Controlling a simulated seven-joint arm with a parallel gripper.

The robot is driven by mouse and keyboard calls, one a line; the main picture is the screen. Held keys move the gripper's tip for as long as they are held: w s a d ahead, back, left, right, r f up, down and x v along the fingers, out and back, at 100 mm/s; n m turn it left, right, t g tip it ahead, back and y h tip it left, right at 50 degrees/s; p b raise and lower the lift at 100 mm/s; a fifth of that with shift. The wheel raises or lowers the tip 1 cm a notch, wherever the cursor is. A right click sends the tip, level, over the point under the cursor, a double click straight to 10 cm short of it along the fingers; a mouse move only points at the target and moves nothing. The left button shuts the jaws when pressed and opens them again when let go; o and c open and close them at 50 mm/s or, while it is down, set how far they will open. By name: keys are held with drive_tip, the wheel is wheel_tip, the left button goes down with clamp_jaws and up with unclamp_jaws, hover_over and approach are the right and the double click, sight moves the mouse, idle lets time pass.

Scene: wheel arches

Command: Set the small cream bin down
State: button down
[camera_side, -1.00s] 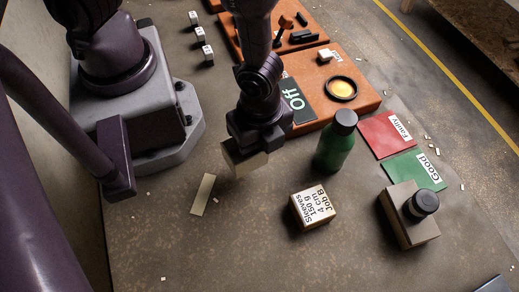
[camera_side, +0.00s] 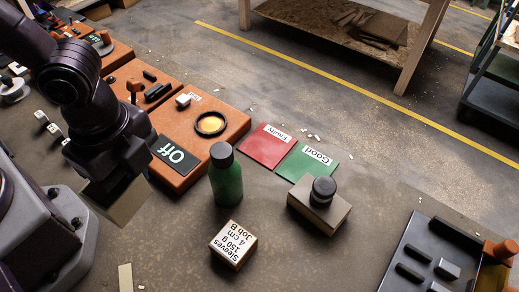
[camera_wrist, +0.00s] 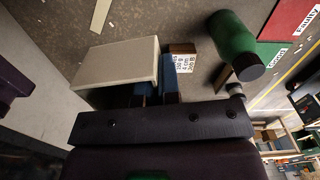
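The small cream bin (camera_side: 122,203) is in my gripper (camera_side: 108,180) at the left of the side view. It is tilted in that picture, and I cannot tell whether it touches the table. In the wrist view, the bin (camera_wrist: 115,68) fills the left centre, with its flat pale side showing. The blue fingers of my gripper (camera_wrist: 158,85) sit at the bin's right edge, shut on it. Part of the grip is hidden by the bin.
A green bottle (camera_side: 226,180) and a Sleeves box (camera_side: 233,246) stand to the right. Behind are the orange Off station (camera_side: 205,148), a red Faulty mat (camera_side: 265,146) and a green Good mat (camera_side: 300,165). A block with a black knob (camera_side: 318,210) stands further right.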

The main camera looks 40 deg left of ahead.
wheel_tip(320, 180, up, 5)
drive_tip(key=n, duration=1.6)
hover_over(258, 144)
wheel_tip(258, 144, down, 17)
drive_tip(key=shift+r, duration=0.1)
drive_tip(key=shift+f, duration=2.2)
drive_tip(key=shift+f, duration=0.1)
drive_tip(key=c, duration=1.3)
unclamp_jaws()
drive_tip(key=shift+c, duration=0.2)
